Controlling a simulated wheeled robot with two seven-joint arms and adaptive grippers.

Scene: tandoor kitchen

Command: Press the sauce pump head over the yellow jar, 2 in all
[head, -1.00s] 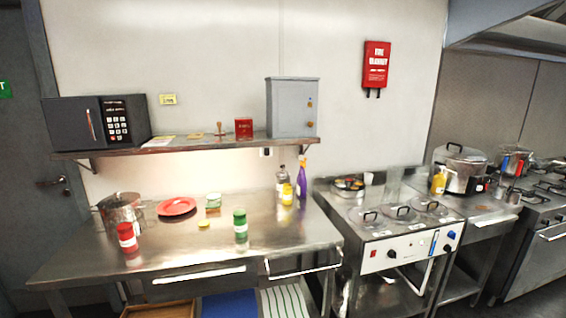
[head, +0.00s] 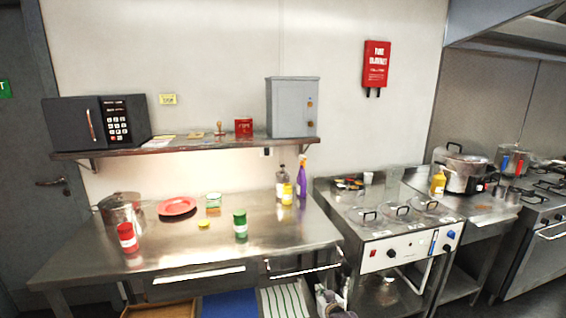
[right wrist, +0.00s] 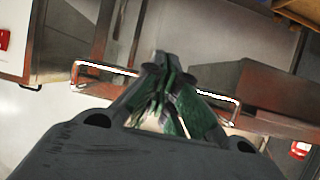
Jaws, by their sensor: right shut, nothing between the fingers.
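A small yellow jar (head: 287,194) stands at the back right of the steel table. A grey, bottle-shaped thing with a narrow top (head: 282,178) stands right behind it; I cannot tell whether this is the sauce pump. A purple spray bottle (head: 301,180) is beside them. My right gripper (head: 328,296) shows at the bottom of the head view, in front of the table's right end, low and well apart from the jar. In the right wrist view its fingers (right wrist: 166,62) are together and empty. My left gripper is not in view.
Green (head: 240,224) and red (head: 127,238) shakers, a yellow lid-like disc (head: 204,224), a red plate (head: 177,206) and a steel pot (head: 119,210) stand on the table. A shelf (head: 200,145) overhangs its back. A drawer handle (head: 305,270) sticks out at the front right. A fryer unit (head: 385,256) is at right.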

